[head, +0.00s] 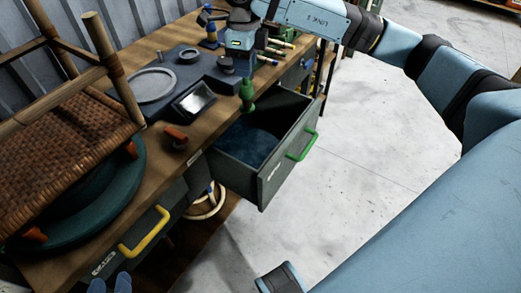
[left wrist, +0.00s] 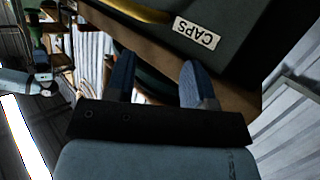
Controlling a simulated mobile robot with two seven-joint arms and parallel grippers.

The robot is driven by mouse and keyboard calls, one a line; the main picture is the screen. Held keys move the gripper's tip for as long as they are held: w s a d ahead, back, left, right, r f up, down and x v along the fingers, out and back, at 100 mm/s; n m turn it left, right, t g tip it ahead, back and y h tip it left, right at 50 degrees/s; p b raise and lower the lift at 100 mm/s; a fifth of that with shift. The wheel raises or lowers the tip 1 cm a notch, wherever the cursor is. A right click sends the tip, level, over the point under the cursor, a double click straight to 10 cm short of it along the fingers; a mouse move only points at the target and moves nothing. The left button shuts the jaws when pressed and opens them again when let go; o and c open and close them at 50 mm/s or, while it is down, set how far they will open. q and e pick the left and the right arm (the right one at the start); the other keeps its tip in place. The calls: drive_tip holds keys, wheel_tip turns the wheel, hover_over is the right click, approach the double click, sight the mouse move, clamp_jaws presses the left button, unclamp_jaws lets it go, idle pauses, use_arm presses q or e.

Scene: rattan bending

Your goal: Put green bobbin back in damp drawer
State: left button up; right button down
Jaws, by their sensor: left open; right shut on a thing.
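The green bobbin (head: 247,92) hangs upright from my right gripper (head: 246,78), which is shut on it. It is above the back part of the open drawer (head: 262,185), near the bench edge. The drawer has a green handle (head: 302,146) and a dark blue lining (head: 243,143) inside. My left gripper (head: 110,284) is low at the bottom left, with only its blue fingertips showing there. In the left wrist view my left gripper (left wrist: 158,78) is open and empty, its fingers apart.
A closed drawer with a yellow handle (head: 144,232) is nearer; its label reads CAPS (left wrist: 197,33). A woven chair seat (head: 65,150) stands on the bench at left. A dark tray (head: 193,100) and an orange-brown clamp (head: 176,136) lie near the bench edge. The floor at right is clear.

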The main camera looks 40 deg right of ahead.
drive_tip(key=w+d+f+m+b, duration=0.1)
drive_tip(key=d+f+m+b, duration=0.2)
drive_tip(key=m, duration=0.8)
drive_tip(key=w+d+f+m+b, duration=0.2)
drive_tip(key=d+f+m+b, duration=0.15)
drive_tip(key=m, duration=0.65)
use_arm(q)
drive_tip(key=d+r+t+h+b, duration=0.3)
drive_tip(key=r+t+h, duration=0.1)
drive_tip(key=r, duration=0.2)
drive_tip(key=shift+d+f+m+g+b, duration=0.2)
drive_tip(key=shift+f+g+b, duration=0.45)
drive_tip(key=shift+f, duration=0.55)
drive_tip(key=shift+d+f+m+g+b, duration=0.1)
drive_tip(key=shift+f+m+g+b, duration=0.2)
drive_tip(key=shift+f+b, duration=0.7)
use_arm(e)
wheel_tip(320, 180, down, 19)
drive_tip(key=shift+s+a+r+m, duration=0.15)
drive_tip(key=shift+a+m, duration=0.15)
use_arm(q)
drive_tip(key=shift+f, duration=0.2)
use_arm(e)
drive_tip(key=c, duration=0.8)
unclamp_jaws()
drive_tip(key=shift+c, duration=0.2)
